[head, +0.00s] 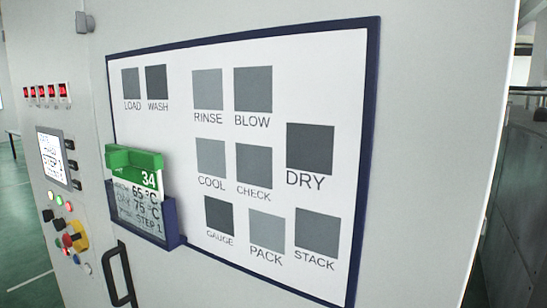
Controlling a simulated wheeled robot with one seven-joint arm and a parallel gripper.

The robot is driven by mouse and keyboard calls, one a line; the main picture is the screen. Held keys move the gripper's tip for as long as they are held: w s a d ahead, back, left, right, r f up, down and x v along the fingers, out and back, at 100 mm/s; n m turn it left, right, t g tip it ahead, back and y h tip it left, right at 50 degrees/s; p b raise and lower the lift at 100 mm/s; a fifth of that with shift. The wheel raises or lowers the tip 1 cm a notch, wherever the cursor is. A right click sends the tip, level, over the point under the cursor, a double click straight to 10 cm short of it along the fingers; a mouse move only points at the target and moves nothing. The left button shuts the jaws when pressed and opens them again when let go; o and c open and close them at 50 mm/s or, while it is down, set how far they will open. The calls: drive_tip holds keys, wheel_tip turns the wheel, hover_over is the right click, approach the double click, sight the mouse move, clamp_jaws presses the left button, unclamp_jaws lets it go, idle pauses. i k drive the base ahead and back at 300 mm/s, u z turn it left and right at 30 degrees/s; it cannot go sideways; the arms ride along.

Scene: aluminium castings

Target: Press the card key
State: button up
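A small screen (52,157) with dark text sits on the machine's left face. A column of small dark keys runs along its right edge: an upper key (69,144), a middle key (72,165) and a lower key (76,185). Their labels are too small to read, so I cannot tell which is the card key. A green-topped card (136,185) marked 34 stands upright in a dark blue holder (170,220) to the right of the screen. Its lower lines show 65 °C, 75 °C and STEP 1. My gripper is not in view.
A white board (285,150) with grey squares labelled LOAD to STACK covers the door. A black handle (118,275) sticks out below the holder. Below the screen are coloured buttons and a red knob (75,240). Several red switches (47,93) sit above it.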

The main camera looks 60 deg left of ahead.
sight(77, 185)
drive_tip(key=u, duration=3.4)
